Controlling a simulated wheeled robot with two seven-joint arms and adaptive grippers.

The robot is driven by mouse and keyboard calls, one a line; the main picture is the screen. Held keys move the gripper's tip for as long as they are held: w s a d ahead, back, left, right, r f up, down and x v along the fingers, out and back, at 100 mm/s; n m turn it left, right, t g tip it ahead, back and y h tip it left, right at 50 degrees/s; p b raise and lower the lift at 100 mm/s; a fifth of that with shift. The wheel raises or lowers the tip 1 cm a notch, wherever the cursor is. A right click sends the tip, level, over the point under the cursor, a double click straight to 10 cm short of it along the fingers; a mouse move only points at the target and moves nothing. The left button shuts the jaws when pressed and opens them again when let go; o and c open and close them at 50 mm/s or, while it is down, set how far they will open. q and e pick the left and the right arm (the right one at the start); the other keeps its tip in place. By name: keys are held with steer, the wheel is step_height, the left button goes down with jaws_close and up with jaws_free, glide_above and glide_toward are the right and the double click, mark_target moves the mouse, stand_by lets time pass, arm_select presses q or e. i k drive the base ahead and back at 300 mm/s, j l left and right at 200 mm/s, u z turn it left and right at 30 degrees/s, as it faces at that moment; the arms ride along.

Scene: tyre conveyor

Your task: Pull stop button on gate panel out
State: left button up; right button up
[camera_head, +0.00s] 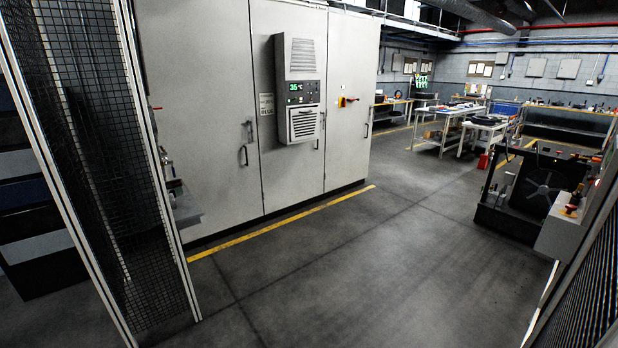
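A grey panel box (560,232) is mounted at the right, beside a mesh fence. A small red button (575,199) sits on its top face, with a dark item at its base. I cannot tell whether the button is pushed in or out. I cannot tell which box is the gate panel. Neither of my grippers is in view.
A mesh fence (100,130) stands close at the left, and another mesh panel (590,290) at the lower right. Grey cabinets (210,120) line the back. A dark machine with a fan (535,190) stands at the right. The floor (370,260) between is clear.

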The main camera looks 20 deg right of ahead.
mark_target(570, 207)
steer(key=i+z, duration=0.3)
steer(key=z, duration=0.15)
steer(key=i+z, duration=0.25)
steer(key=z, duration=0.15)
steer(key=i+z, duration=0.2)
steer(key=z, duration=0.25)
steer(key=i+j+z, duration=0.15)
steer(key=z, duration=0.3)
steer(key=i+j+z, duration=0.15)
steer(key=z, duration=0.3)
steer(key=i+j+z, duration=0.25)
steer(key=z, duration=0.15)
steer(key=i+j+z, duration=0.25)
steer(key=i+j, duration=0.1)
